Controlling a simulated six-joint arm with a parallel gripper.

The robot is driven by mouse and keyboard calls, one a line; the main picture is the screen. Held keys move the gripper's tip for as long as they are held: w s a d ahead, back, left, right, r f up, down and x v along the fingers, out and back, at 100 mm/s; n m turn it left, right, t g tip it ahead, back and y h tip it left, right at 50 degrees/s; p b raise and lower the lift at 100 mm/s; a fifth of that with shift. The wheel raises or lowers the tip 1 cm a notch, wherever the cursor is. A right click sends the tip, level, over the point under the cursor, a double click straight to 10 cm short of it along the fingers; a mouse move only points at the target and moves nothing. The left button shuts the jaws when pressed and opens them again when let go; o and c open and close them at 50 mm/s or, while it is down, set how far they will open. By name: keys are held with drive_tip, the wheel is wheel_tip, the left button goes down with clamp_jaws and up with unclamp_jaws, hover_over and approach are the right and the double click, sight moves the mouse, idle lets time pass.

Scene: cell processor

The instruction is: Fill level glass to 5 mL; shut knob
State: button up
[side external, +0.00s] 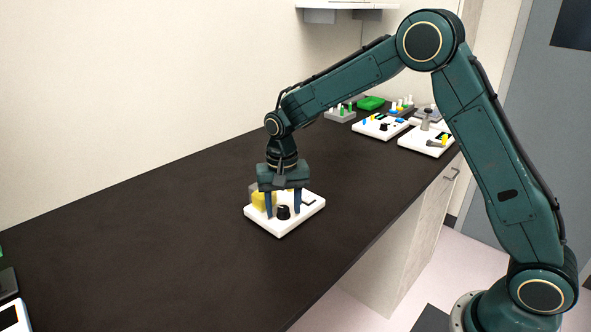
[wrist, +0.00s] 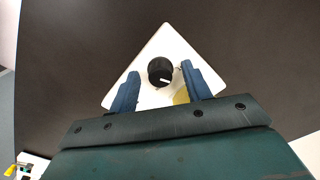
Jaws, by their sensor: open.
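The black knob (side external: 283,212) stands on a white board (side external: 281,228) that lies on the dark counter. In the wrist view the round knob (wrist: 161,71) has a white pointer mark toward its right. My gripper (side external: 283,214) points down over the board, with its blue fingers apart on either side of the knob. In the wrist view my gripper (wrist: 158,82) is open and the fingers do not appear to touch the knob.
Other white boards (side external: 381,126) with small coloured parts stand at the far right of the counter (side external: 150,240), near a green item (side external: 370,103). A white device (side external: 12,317) sits at the lower left edge. The counter around the near board is clear.

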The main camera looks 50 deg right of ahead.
drive_tip(key=c, duration=1)
drive_tip(key=shift+n, duration=2.5)
drive_tip(key=o, duration=1)
